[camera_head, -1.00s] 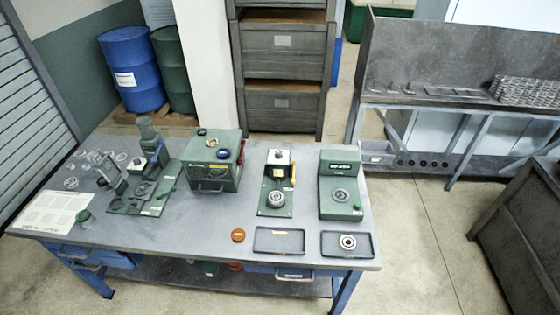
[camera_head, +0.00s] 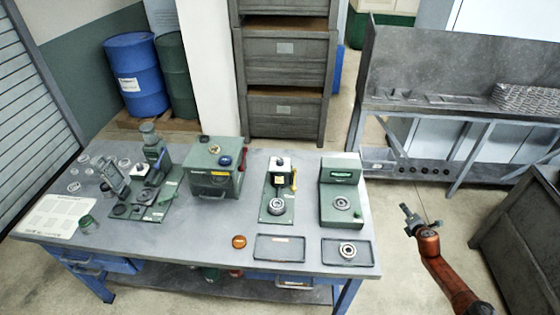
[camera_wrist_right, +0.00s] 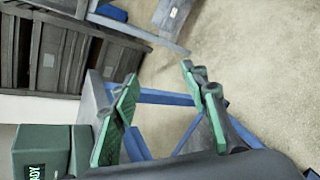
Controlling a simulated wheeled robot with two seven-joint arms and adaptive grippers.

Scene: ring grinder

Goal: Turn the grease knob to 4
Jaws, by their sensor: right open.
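No knob shows a readable grease marking or number. A green box (camera_head: 216,172) on the workbench has a blue round part (camera_head: 225,161) and a brass-coloured round part (camera_head: 214,149) on top, and a red part at its right side. I cannot tell whether either is the grease knob. My right gripper (camera_head: 408,215) is off the right side of the bench, above the floor and apart from all the devices. In the right wrist view its green-padded fingers (camera_wrist_right: 160,112) are spread with nothing between them. My left gripper is not in view.
The workbench (camera_head: 190,237) also carries a green press (camera_head: 278,205), a green device with a display (camera_head: 341,190), two dark trays, an orange disc (camera_head: 239,241), a stand and several clear rings. Bare floor lies right of the bench. A grey cabinet (camera_head: 520,230) stands far right.

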